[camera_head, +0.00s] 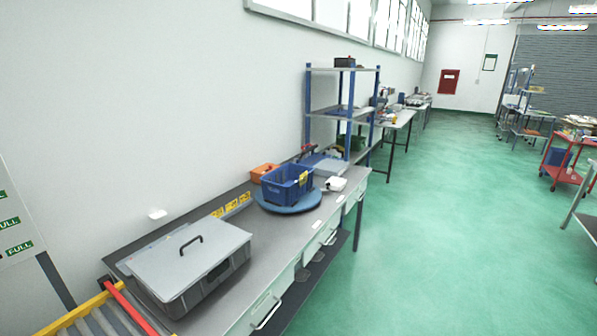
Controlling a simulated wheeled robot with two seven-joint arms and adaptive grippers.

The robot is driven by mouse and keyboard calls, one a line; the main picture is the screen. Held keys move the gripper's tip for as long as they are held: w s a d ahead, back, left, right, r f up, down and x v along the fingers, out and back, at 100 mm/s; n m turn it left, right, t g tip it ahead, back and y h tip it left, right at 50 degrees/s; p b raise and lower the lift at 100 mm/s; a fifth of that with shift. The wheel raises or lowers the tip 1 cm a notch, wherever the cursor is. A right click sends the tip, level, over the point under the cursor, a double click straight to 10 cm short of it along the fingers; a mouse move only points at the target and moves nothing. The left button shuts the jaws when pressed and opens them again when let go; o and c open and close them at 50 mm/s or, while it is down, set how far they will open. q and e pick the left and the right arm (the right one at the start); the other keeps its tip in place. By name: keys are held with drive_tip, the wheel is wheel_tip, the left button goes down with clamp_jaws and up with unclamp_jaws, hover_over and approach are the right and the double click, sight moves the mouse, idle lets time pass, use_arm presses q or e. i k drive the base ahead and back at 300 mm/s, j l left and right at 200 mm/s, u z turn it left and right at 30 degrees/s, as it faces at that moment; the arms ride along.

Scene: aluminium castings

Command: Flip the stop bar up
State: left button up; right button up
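A red bar (128,307), which looks like the stop bar, is at the lower left of the head view. It runs from a dark bracket (104,283) down to the bottom edge of the view, across the end of a roller conveyor (88,322) with a yellow side rail (72,316). I cannot tell for certain whether the bar is lowered or raised. Its near end is cut off by the frame. Neither of my grippers is in view.
A grey workbench (272,238) adjoins the conveyor end. On it are a grey lidded case (190,262) close to the red bar, and a blue crate (287,184) on a round blue turntable (288,206).

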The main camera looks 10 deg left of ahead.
sight(123, 301)
drive_tip(key=u, duration=1.55)
